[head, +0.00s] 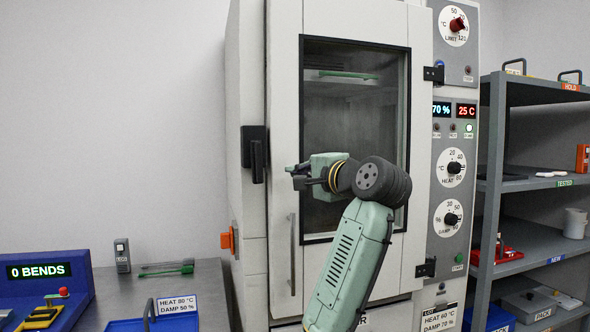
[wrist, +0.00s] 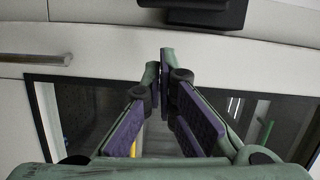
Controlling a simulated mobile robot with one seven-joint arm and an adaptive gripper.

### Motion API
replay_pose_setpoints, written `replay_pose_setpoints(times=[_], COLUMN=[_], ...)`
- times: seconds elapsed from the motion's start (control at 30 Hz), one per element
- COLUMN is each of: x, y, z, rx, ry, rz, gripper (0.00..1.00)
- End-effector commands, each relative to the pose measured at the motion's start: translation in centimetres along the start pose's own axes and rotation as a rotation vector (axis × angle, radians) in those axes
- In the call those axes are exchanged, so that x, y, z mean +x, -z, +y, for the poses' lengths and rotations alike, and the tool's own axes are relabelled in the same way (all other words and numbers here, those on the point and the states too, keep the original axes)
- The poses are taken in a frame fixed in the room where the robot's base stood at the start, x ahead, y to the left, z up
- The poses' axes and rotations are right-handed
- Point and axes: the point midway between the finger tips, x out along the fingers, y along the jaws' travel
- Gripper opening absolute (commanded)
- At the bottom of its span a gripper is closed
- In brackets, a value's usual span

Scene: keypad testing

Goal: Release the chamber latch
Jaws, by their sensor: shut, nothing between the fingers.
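The black chamber latch (head: 256,155) is on the left edge of the chamber door (head: 285,110), and the door looks closed. In the wrist view, a black part that looks like the latch (wrist: 205,12) shows at the top edge, beyond my fingertips. My gripper (head: 290,170) is shut and empty, in front of the door, to the right of the latch and slightly lower. In the wrist view my gripper (wrist: 166,54) has its fingertips together, apart from the black part. The exact depth gap to the door is unclear.
A vertical bar handle (head: 292,255) is on the lower door. A green strip (head: 347,74) lies on a shelf inside, behind the window. Control dials (head: 450,168) line the right panel, with a grey shelf rack (head: 493,150) beyond. A bench (head: 210,290) stands at left.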

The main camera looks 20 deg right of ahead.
Motion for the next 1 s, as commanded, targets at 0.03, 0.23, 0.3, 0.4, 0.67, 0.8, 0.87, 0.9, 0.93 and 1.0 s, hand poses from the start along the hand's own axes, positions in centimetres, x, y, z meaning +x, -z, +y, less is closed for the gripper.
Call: replay_pose_setpoints(times=[0.03, 0.23, 0.3, 0.4, 0.67, 0.8, 0.87, 0.9, 0.93, 1.0], x=[-1.7, -5.9, -7.0, -8.0, -8.7, -8.7, -8.7, -8.7, -8.7, -8.7], y=[0.1, 0.1, 0.1, 0.0, 0.0, 0.0, 0.0, 0.0, 0.0, 0.0], z=[0.6, 0.5, 0.4, 0.4, 0.3, 0.2, 0.3, 0.3, 0.3, 0.3], rx=[-0.004, -0.003, -0.002, -0.001, -0.001, -0.001, -0.001, -0.001, -0.001, -0.001], ry=[0.008, 0.006, 0.007, 0.005, 0.003, 0.003, 0.003, 0.003, 0.003, 0.003], rz=[0.008, 0.005, 0.006, 0.004, 0.003, 0.003, 0.003, 0.003, 0.003, 0.003], gripper=[0.0, 0.0, 0.0, 0.0, 0.0, 0.0, 0.0, 0.0, 0.0, 0.0])
